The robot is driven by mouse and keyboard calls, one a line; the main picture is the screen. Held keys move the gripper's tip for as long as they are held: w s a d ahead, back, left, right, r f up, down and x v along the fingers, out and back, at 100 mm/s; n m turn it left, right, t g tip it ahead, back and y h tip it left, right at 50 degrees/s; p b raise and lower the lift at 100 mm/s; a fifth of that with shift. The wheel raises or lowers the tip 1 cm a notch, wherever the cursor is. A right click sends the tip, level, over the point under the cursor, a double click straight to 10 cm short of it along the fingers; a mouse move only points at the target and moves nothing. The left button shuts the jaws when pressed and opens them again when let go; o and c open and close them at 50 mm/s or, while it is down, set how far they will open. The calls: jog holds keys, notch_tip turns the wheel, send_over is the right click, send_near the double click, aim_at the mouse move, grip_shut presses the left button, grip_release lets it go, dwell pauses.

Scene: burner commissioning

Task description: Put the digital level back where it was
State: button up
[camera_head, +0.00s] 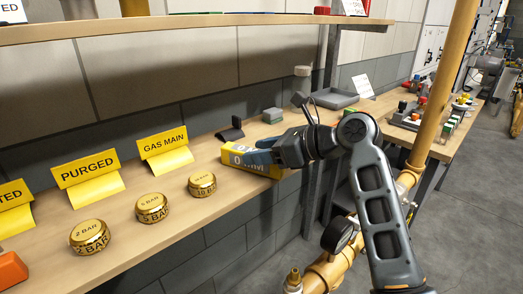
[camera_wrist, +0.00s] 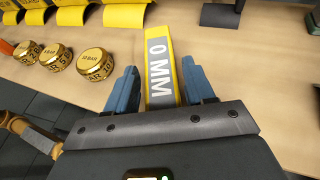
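The digital level, a yellow bar with a grey face marked "0 MM" (camera_head: 232,157), lies on the wooden bench near its front edge. It also shows in the wrist view (camera_wrist: 160,58), pointing away from my gripper. My gripper (camera_wrist: 160,75) has its blue fingers on either side of the level's near part. A gap shows between the left finger and the bar; the right finger is very close to it. In the head view my gripper (camera_head: 262,150) is low over the level's right part and hides some of it.
Three brass weights (camera_head: 202,184) marked in bar stand left on the bench (camera_head: 140,228). Behind them are yellow signs, including "GAS MAIN" (camera_head: 165,146). A dark stand (camera_head: 231,132) and a grey-green block (camera_head: 272,115) are behind the level. A shelf overhangs the bench.

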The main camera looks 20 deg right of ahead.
jog(key=shift+o, duration=1.1)
jog(key=v, duration=1.2)
jog(key=shift+r, duration=0.1)
